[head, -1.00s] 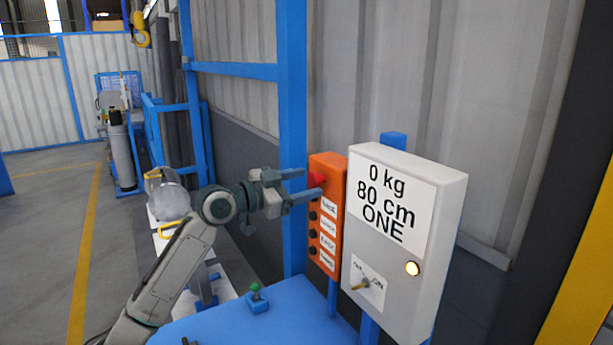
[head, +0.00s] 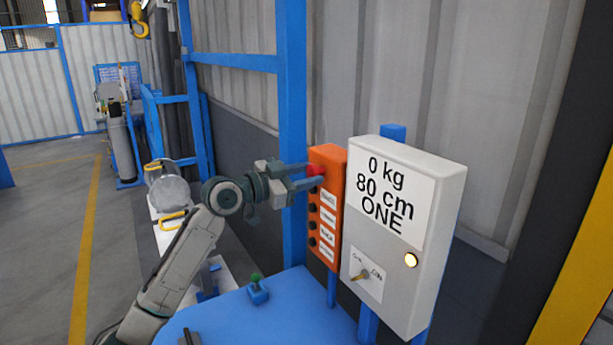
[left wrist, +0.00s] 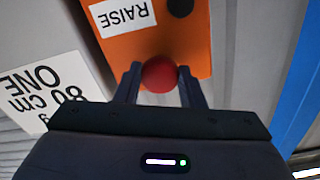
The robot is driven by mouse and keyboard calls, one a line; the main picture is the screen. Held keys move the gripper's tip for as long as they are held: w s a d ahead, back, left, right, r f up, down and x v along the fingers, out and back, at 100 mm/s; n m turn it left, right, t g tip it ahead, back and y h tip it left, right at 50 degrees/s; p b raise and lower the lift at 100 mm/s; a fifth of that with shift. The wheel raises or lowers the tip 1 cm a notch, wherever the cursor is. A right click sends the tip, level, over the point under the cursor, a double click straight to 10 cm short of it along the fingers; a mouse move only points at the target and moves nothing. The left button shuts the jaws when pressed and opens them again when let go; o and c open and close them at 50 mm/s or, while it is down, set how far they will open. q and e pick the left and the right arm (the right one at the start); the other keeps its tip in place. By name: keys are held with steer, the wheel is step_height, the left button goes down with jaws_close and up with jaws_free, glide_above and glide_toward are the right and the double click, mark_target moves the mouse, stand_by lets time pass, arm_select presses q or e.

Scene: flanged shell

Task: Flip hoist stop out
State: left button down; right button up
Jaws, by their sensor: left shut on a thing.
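The red stop button (head: 317,169) sits at the top of the orange hoist control box (head: 326,200). My left gripper (head: 315,175) has its two fingers on either side of the button and is shut on it. In the left wrist view the round red button (left wrist: 159,74) lies between the fingertips, against the orange face (left wrist: 150,45), beside a RAISE label. The fingers partly hide the button in the head view. My right gripper is not in view.
A grey box (head: 405,230) right of the control box reads "0 kg 80 cm ONE", with a switch and lit lamp (head: 411,260). A blue post (head: 292,110) stands behind. A blue table with a green-topped lever (head: 257,287) lies below. A yellow hook (head: 138,20) hangs far left.

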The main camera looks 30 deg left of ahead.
arm_select(q)
steer(key=shift+s+a+f+b, duration=0.15)
steer(key=shift+s+a+b, duration=0.15)
steer(key=shift+s+b, duration=0.2)
steer(key=shift+w, duration=0.1)
steer(key=c, duration=0.9)
jaws_free()
steer(key=shift+s+a+r, duration=0.1)
steer(key=shift+s+r, duration=0.1)
steer(key=shift+s, duration=0.05)
steer(key=shift+f, duration=0.1)
steer(key=shift+s+a+f+b, duration=0.15)
steer(key=shift+s+a+b, duration=0.2)
steer(key=shift+s+b, duration=0.2)
steer(key=shift+b+v, duration=4.25)
steer(key=shift+v, duration=0.45)
